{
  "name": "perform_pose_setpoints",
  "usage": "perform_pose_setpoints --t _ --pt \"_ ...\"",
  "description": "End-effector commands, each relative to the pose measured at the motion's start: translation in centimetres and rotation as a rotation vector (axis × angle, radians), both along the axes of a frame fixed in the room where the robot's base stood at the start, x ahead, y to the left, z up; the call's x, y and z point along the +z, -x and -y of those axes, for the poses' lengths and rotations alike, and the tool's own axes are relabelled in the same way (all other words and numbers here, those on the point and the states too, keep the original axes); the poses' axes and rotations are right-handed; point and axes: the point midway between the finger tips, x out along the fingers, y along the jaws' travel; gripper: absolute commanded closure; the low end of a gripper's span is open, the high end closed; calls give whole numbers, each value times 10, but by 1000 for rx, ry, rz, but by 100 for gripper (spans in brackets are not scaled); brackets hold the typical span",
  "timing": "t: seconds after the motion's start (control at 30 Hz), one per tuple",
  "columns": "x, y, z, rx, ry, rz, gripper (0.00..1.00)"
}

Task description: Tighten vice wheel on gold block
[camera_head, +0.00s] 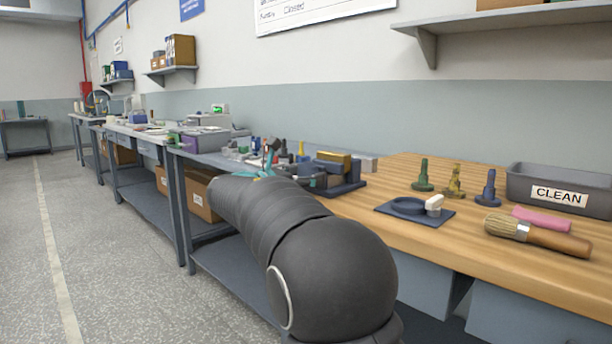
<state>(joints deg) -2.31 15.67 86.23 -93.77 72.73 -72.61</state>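The gold block (334,157) sits in the dark vice (345,186) near the left end of the wooden bench top, beyond my arm. The near left part of the vice is crowded by dark parts, and I cannot make out its wheel clearly. My dark arm reaches from the bottom centre up and to the left, and its far end stops just left of the vice. Whether anything touches the wheel cannot be seen.
Right of the vice lie a dark plate (391,211) with a ring recess and a white piece, several small bobbin-like pegs (423,177), a brush (540,236), a pink bar (541,219) and a grey CLEAN tray (520,182). Small items crowd the bench left of the vice.

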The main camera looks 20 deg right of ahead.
Motion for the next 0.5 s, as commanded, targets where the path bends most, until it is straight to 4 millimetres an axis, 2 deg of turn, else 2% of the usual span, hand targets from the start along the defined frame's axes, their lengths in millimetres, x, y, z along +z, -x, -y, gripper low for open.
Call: perform_pose_setpoints --t 0.03,0.13,0.37,0.5 --pt "0 0 0 0 0 0 50" --pt "0 0 0 0 0 0 75" --pt "-2 0 0 0 -14 39 76" --pt "-3 0 0 0 -61 168 76"
